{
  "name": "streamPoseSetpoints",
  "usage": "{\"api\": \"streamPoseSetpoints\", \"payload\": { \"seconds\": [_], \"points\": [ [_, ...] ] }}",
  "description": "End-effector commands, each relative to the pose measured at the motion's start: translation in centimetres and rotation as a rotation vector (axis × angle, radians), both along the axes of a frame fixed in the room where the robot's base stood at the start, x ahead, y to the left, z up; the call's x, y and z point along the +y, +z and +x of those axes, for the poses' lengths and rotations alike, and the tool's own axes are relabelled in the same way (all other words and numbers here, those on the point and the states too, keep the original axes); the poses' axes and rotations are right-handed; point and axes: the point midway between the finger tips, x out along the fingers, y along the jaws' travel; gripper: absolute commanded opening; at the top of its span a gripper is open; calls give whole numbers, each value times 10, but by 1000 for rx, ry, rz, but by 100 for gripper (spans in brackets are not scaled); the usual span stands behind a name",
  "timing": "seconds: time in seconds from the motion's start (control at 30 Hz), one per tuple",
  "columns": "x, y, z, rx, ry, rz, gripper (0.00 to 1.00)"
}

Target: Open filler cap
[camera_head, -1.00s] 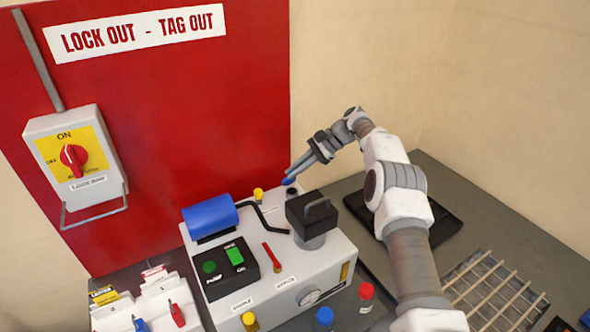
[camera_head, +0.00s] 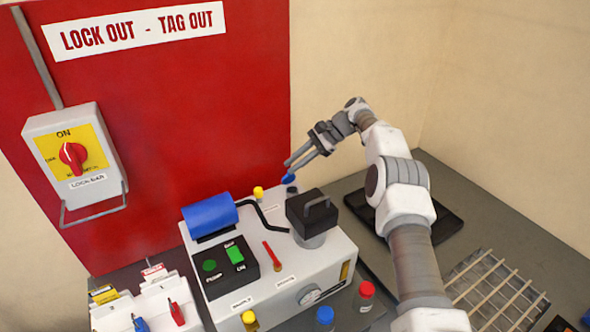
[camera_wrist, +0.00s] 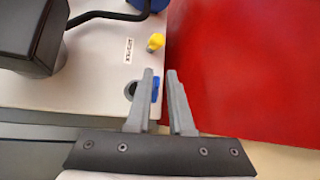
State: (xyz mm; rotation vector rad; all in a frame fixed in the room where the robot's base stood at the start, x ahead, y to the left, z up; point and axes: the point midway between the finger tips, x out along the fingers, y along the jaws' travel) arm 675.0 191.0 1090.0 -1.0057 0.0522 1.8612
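The blue filler cap (camera_head: 288,179) stands off to the side of the dark filler opening (camera_head: 292,190) at the far right corner of the white machine top. The opening is uncovered, and it also shows in the wrist view (camera_wrist: 130,90). My gripper (camera_head: 288,168) is just above the cap, with a visible gap between its fingers. In the wrist view the blue cap (camera_wrist: 155,89) shows beside my left finger, partly hidden by it, and the right finger is clear of it. I cannot tell whether the left finger touches the cap.
A yellow cap (camera_head: 258,192) stands left of the opening. A black block with a handle (camera_head: 311,211) rises in front of it, and a black hose (camera_head: 262,215) runs nearby. The red lock-out panel (camera_head: 200,120) is close behind. A black tray (camera_head: 425,215) lies to the right.

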Motion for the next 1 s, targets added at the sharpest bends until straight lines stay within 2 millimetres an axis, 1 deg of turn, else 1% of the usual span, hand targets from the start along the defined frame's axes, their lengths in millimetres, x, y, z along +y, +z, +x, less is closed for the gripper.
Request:
{"api": "streamPoseSetpoints", "payload": {
  "seconds": [0.07,0.1,0.23,0.4,0.6,0.8,1.0],
  "points": [
    [0,17,1,-7,0,0,20],
    [-5,23,0,-4,-2,0,20],
    [-27,35,-7,-1,-3,0,20],
    [-63,57,-16,-2,-3,0,20],
    [-95,77,-25,-2,-2,0,20],
    [-111,88,-30,-1,-1,0,20],
    [-113,89,-31,-1,1,0,20]
  ]
}}
